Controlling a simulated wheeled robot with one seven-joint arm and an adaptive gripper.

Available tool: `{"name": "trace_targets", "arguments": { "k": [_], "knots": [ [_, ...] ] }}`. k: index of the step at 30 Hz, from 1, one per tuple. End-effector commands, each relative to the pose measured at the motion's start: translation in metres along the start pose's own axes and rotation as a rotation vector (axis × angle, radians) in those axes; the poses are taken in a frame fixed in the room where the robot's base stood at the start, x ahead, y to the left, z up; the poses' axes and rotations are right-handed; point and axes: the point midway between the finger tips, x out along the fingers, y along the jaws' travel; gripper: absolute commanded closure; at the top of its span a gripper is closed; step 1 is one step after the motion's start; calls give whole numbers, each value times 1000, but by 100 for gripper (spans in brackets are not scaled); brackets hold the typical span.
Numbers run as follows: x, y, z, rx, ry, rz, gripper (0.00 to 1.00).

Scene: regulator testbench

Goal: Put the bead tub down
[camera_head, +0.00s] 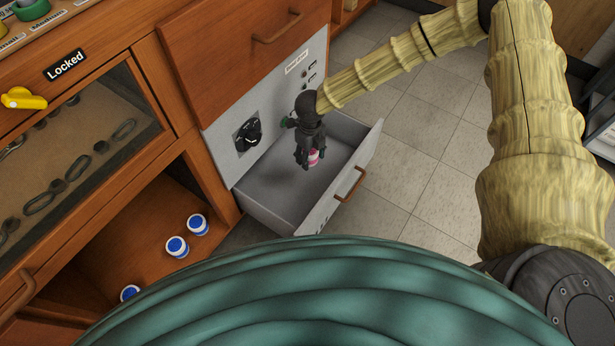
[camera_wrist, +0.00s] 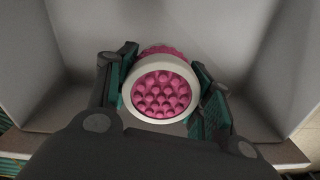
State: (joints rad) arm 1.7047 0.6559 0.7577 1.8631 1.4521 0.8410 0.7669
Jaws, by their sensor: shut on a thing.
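The bead tub (camera_wrist: 161,95) is a small round tub with a white rim and pink beads in its open top. My gripper (camera_wrist: 160,98) is shut on it, with a finger on each side. The wrist view shows the drawer's walls around the tub. Whether the tub's base touches the drawer floor is hidden.
The drawer front (camera_head: 352,185) has a wooden handle and stands pulled out. A black knob (camera_head: 247,134) sits on the grey panel behind. Several blue-lidded tubs (camera_head: 177,247) stand in the lower compartment. A glass-fronted case (camera_head: 75,150) is at left. Tiled floor (camera_head: 420,150) is clear at right.

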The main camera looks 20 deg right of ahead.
Motion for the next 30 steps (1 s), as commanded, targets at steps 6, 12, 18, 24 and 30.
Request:
{"name": "trace_targets", "arguments": {
  "k": [6, 12, 18, 24, 30],
  "knots": [
    [50, -1, -1, 0, 1, -1, 74],
    [79, -1, -1, 2, -1, 0, 74],
    [88, -2, 0, 2, -2, -1, 74],
    [109, -2, -1, 1, 0, 0, 74],
    [132, -2, -1, 2, 0, -1, 74]
  ]
}}
